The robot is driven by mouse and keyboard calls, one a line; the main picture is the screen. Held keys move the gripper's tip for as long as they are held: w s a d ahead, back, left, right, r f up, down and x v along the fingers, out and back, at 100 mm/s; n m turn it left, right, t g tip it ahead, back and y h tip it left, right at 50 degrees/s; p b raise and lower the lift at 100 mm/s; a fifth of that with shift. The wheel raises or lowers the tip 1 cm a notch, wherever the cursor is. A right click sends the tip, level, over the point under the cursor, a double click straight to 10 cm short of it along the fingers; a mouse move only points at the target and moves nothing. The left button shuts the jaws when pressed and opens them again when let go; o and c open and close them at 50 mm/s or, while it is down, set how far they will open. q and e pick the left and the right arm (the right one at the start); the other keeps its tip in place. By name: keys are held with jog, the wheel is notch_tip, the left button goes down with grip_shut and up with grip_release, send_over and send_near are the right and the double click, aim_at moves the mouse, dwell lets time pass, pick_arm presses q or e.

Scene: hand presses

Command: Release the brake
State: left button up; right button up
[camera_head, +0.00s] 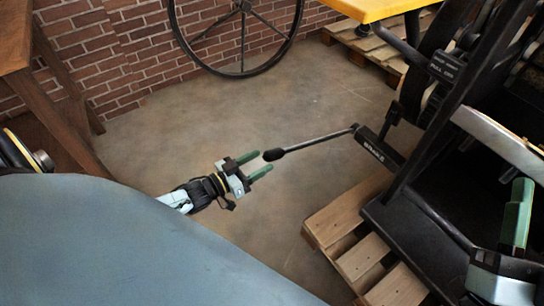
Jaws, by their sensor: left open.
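A long thin black lever (318,142) with a thick dark knob (274,155) sticks out to the left from a black bracket (378,147) with white lettering on the press frame. My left gripper (263,162) has green fingers and is open. Its fingertips point right, with the lever's knob right at their mouth; whether they touch it I cannot tell. My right gripper (517,215) is at the right edge, its green fingers pointing up in front of the press. Its finger gap is hidden from this angle.
The black press (440,125) stands on a wooden pallet (340,220) at the right. A spoked wheel (243,40) is by the brick wall, a wooden table (30,60) at the left, and a yellow tabletop (375,8) at the top. Concrete floor around the lever is clear.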

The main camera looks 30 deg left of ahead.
aim_at(272, 155)
pick_arm(q)
jog(key=b+x, duration=0.1)
jog(key=x, duration=0.3)
jog(key=shift+w+d, duration=0.2)
jog(key=shift+w, duration=0.3)
pick_arm(e)
jog(key=shift+s+d+r+t+y, duration=0.2)
jog(key=shift+s+r+t, duration=0.25)
jog(key=shift+t, duration=0.3)
jog(key=shift+s+d+r+t+y, duration=0.1)
jog(key=shift+s+r+t+y, duration=0.15)
jog(key=shift+s+t, duration=0.4)
pick_arm(q)
jog(key=shift+c, duration=0.4)
pick_arm(e)
jog(key=shift+w, duration=0.15)
pick_arm(q)
grip_shut()
